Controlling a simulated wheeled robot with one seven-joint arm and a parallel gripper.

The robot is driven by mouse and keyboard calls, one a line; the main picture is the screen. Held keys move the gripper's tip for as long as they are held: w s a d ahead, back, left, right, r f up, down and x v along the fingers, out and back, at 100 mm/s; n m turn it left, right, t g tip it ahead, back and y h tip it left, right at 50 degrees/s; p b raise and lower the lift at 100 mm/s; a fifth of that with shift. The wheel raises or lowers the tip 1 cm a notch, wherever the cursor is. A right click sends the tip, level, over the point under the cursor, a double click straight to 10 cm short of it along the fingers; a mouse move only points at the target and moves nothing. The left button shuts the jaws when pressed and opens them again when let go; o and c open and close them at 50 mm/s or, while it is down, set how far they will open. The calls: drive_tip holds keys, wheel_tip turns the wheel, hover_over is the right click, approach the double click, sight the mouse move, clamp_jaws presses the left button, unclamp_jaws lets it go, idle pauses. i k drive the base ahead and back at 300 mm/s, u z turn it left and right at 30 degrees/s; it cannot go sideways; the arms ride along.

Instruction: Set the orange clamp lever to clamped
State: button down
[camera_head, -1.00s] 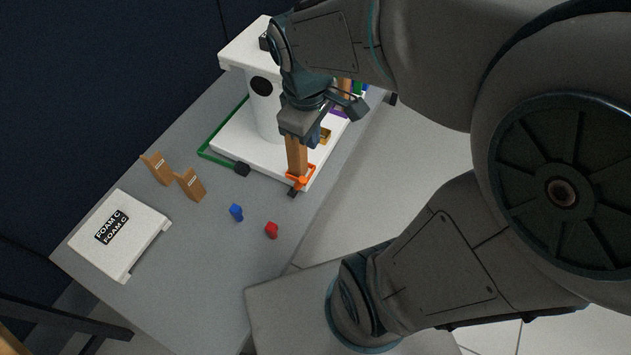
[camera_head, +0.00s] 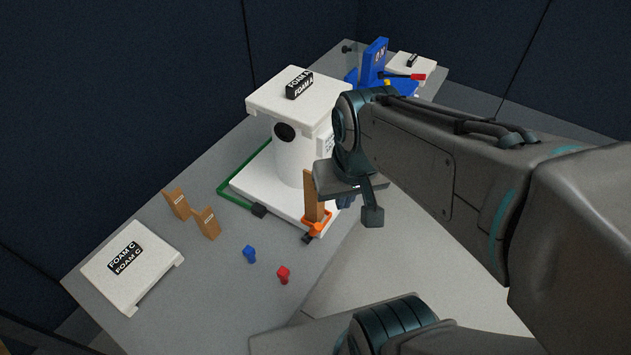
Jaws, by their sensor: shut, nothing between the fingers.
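The orange clamp lever (camera_head: 318,226) is low at the near corner of the white base (camera_head: 262,197), at the foot of an upright brown post (camera_head: 313,196). A small dark block shows at its near end. I cannot tell from this view whether it stands clamped. My gripper (camera_head: 345,202) is just right of the post and above the lever, apart from the lever in the picture. Its fingers are small, dark and partly hidden under the hand, and they are shut and empty. A white tank (camera_head: 292,155) stands on the base.
A green bar (camera_head: 232,198) runs along the base's left side. Brown blocks (camera_head: 207,222), a blue peg (camera_head: 249,253), a red peg (camera_head: 283,274) and a foam piece (camera_head: 150,262) lie on the grey table. A blue fixture (camera_head: 374,62) with a red-tipped lever stands behind.

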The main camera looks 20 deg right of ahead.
sight(306, 238)
drive_tip(key=u, duration=0.7)
drive_tip(key=k, duration=0.7)
drive_tip(key=z, duration=1)
